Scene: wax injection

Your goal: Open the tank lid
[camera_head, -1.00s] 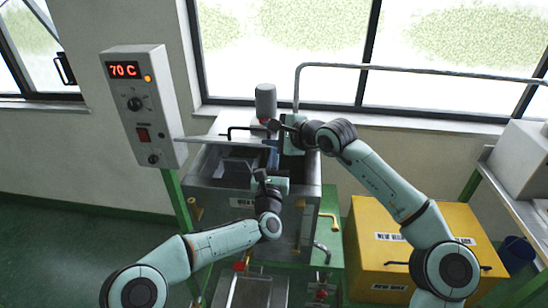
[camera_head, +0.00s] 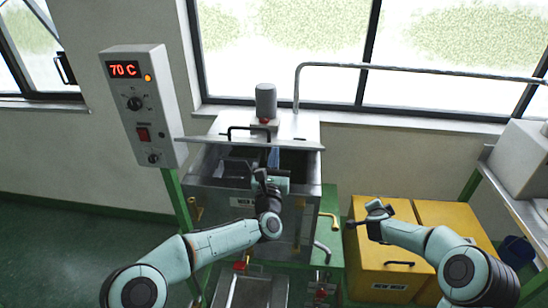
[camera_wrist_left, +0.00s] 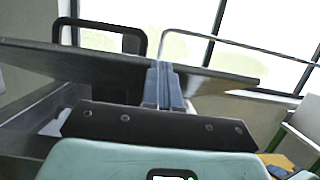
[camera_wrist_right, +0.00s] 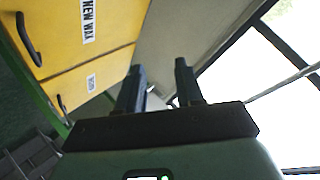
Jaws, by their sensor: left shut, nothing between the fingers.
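The metal wax tank (camera_head: 232,200) stands in the middle of the head view. Its flat grey lid (camera_head: 215,139) is raised at the front, with the dark inside showing below its front edge. A black handle (camera_head: 248,128) sits on the lid. My left gripper (camera_head: 267,157) is shut and empty at the lid's front edge. In the left wrist view its closed fingers (camera_wrist_left: 164,84) overlap the lid panel (camera_wrist_left: 215,80); contact is unclear. My right gripper (camera_head: 362,218) is open and empty, away from the tank, above the yellow boxes. Its fingers (camera_wrist_right: 160,88) stand apart in the right wrist view.
A grey cylinder (camera_head: 266,101) stands at the top of the tank. A control box (camera_head: 145,108) reading 70 C is at the left. Yellow boxes (camera_head: 385,270) stand at the right. Pipes and valves (camera_head: 322,250) are on the tank's right front. A metal rail (camera_head: 430,72) runs behind.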

